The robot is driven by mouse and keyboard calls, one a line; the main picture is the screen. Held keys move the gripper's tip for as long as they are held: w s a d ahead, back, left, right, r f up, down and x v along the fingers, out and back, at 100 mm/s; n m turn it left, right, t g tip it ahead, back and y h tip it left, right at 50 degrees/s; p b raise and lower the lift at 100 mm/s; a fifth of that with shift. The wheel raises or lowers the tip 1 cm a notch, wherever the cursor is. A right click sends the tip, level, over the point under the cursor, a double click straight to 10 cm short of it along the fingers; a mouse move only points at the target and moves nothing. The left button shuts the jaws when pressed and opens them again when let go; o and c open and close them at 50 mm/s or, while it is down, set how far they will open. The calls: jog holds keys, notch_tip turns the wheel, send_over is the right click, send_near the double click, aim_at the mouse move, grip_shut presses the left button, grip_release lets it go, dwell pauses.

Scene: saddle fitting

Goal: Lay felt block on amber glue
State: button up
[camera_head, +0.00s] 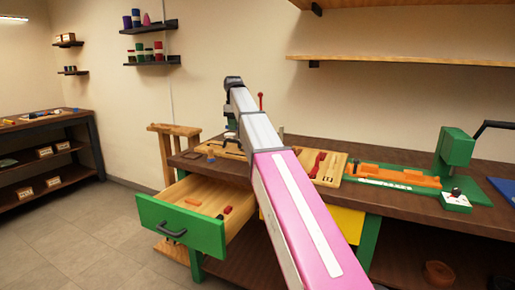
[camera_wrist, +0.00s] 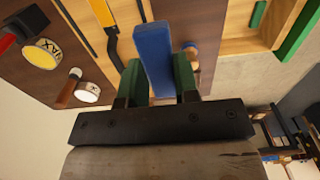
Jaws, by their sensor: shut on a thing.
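In the wrist view my gripper (camera_wrist: 158,72) has its two dark green fingers closed on the sides of a long blue block (camera_wrist: 154,55). The block sticks out beyond the fingertips, over the brown bench top. I take it to be the felt block, but its material cannot be told. I cannot pick out amber glue in either view. In the head view my arm reaches over the bench, and it hides the gripper and the block.
The wooden bench (camera_head: 390,202) carries an orange fixture (camera_head: 400,178) and a green press (camera_head: 455,147) at right. A green-fronted drawer (camera_head: 182,226) stands open with small pieces inside. Wax tins (camera_wrist: 42,55) and a yellow-handled tool (camera_wrist: 100,12) lie left of the block in the wrist view.

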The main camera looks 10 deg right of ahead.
jog(key=w+d+f, duration=0.4)
jog(key=d, duration=0.1)
jog(key=w+d+f, duration=0.1)
jog(key=d+f, duration=0.1)
jog(key=d, duration=0.1)
jog(key=shift+w+d+f, duration=0.1)
jog(key=shift+w+d, duration=0.15)
jog(key=shift+w, duration=0.15)
jog(key=shift+f, duration=2)
jog(key=shift+f, duration=0.6)
jog(key=o, duration=0.9)
notch_tip(320, 180, up, 13)
jog(key=shift+r, duration=0.1)
